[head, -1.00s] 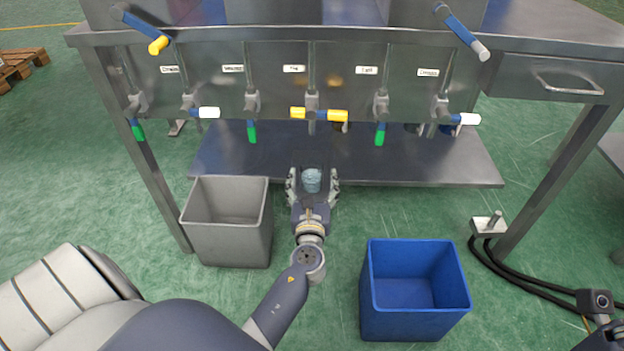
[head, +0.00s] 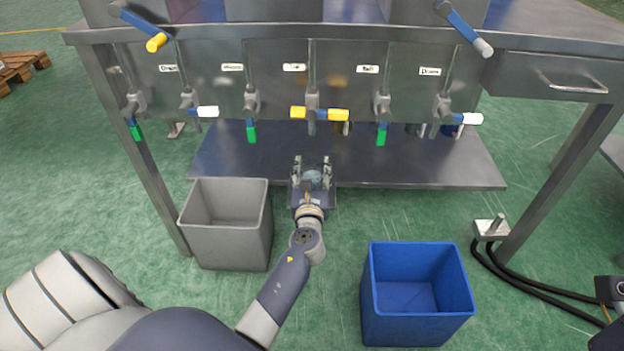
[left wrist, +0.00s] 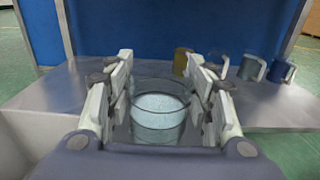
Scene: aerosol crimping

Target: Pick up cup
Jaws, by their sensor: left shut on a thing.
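The cup (left wrist: 158,128) is a clear, round vessel with pale, bluish contents, seen from above in the left wrist view. It stands upright between the fingers of my left gripper (left wrist: 160,100), which is shut on it. In the head view the cup (head: 312,178) shows small between the fingertips of my left gripper (head: 312,172), at the front edge of the low metal shelf (head: 420,170). The cup's underside is hidden. My right gripper's fingers are not seen.
Several mugs, including a yellow one (left wrist: 182,61) and a blue one (left wrist: 281,71), stand farther back on the shelf. Taps with coloured handles (head: 320,114) hang above. A grey bin (head: 228,235) stands left and a blue bin (head: 417,310) right on the green floor.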

